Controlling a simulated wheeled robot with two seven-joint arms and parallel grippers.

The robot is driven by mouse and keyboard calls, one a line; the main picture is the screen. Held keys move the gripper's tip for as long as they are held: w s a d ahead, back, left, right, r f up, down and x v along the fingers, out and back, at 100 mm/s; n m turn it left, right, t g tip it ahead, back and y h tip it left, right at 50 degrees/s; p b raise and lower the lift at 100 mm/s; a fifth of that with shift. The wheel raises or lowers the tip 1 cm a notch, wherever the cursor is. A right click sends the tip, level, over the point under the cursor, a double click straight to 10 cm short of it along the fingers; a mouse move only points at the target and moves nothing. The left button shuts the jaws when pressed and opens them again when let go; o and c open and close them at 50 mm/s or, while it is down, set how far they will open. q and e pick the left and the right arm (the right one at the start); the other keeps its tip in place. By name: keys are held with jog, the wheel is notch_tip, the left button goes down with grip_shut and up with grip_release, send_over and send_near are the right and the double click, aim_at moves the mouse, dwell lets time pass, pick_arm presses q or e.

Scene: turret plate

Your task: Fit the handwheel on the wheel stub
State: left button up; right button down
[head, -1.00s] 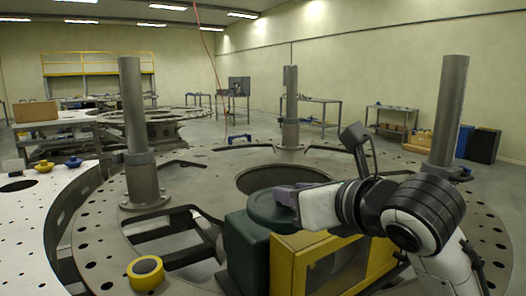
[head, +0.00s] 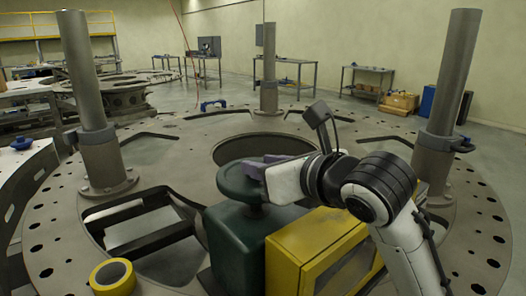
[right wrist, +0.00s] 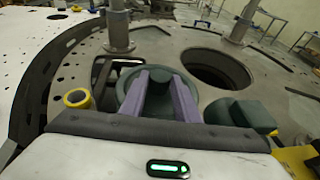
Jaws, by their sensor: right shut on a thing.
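The handwheel (head: 243,188) is a dark green disc with a raised hub. My right gripper (head: 268,164) is shut on it, and its purple fingers lie on both sides of the hub in the right wrist view (right wrist: 157,80). In the head view the wheel appears over the dark green housing (head: 236,248) beside a yellow box. In the right wrist view the wheel (right wrist: 128,92) appears to the left of a dark green shape (right wrist: 242,114). I cannot make out the wheel stub for certain, nor whether the wheel touches it. My left gripper is not in view.
The yellow box (head: 318,248) stands right of the housing. A yellow ring (head: 113,278) lies on the large round plate (head: 165,165) at the front left. Upright grey posts (head: 88,90) rise from the plate, which has a big central hole and several cut-outs.

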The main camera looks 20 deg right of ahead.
jog(key=shift+f, duration=0.6)
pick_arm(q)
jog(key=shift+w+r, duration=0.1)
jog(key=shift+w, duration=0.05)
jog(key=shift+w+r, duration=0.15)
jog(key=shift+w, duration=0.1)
pick_arm(e)
jog(key=shift+s+d, duration=0.1)
jog(key=shift+s, duration=0.05)
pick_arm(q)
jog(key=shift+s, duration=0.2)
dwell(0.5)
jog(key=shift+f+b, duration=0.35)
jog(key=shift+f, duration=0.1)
pick_arm(e)
jog(key=shift+f, duration=0.7)
